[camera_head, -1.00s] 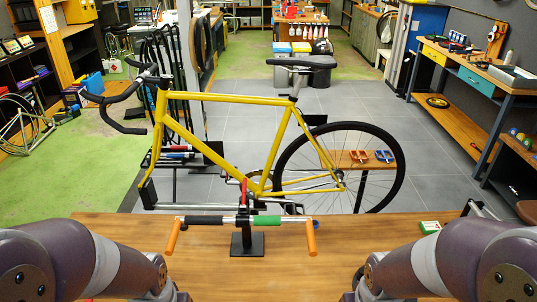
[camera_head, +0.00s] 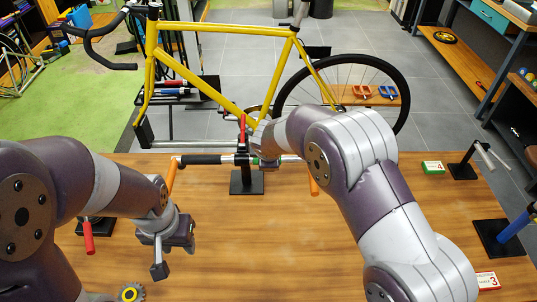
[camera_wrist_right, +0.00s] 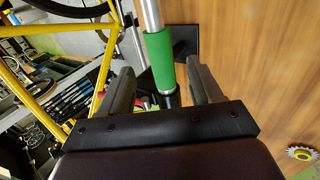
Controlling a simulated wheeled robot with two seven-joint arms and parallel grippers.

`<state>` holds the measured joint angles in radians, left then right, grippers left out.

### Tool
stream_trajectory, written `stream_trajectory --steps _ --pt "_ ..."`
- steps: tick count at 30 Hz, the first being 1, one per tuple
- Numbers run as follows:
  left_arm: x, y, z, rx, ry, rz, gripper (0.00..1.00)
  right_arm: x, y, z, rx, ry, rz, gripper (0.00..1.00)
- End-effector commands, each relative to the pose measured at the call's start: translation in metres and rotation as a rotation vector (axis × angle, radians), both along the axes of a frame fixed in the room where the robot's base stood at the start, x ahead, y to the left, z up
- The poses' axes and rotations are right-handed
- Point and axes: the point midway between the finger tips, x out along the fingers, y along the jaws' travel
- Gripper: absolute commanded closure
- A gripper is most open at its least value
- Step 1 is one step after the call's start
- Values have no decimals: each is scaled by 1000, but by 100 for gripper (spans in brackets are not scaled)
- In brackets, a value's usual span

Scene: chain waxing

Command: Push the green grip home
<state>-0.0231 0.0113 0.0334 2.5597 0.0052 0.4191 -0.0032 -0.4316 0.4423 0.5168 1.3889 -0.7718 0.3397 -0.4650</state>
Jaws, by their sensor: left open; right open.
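The green grip (camera_wrist_right: 160,62) sits on a silver bar (camera_wrist_right: 149,15) in the right wrist view. My right gripper (camera_wrist_right: 162,68) is open, with its fingers on either side of the grip; I cannot tell whether they touch it. In the head view my right arm hides most of the green grip. The bar (camera_head: 228,159) lies across a black stand (camera_head: 247,182), with a black grip (camera_head: 203,160) at left and orange end pieces (camera_head: 171,177). My left gripper (camera_head: 174,257) is open and empty over the left of the table.
The wooden table (camera_head: 270,245) has clear room in front of the stand. A yellow bicycle (camera_head: 190,75) stands behind it. A red-handled tool (camera_head: 88,236) is at left, a yellow-ringed cog (camera_head: 130,292) at the front.

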Motion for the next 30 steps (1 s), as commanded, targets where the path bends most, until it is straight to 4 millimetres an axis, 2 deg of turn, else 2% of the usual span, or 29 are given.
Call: stream_trajectory --steps 3,7,17,22,23,26,30 --pt "0 0 5 0 0 0 57 12 0 -19 -1 3 -1 36" --pt "0 0 7 0 0 0 57 21 0 -31 1 0 -1 36" --pt "0 0 7 0 0 0 57 24 0 -36 1 -1 -2 36" --pt "0 0 7 0 0 0 57 24 0 -36 1 -1 -2 91" --pt "0 0 7 0 0 0 57 24 0 -35 1 -1 -2 95" --pt "0 0 7 0 0 0 57 24 -1 -35 2 -1 -2 95" --pt "0 0 7 0 0 0 57 24 -14 -35 1 0 -4 96"
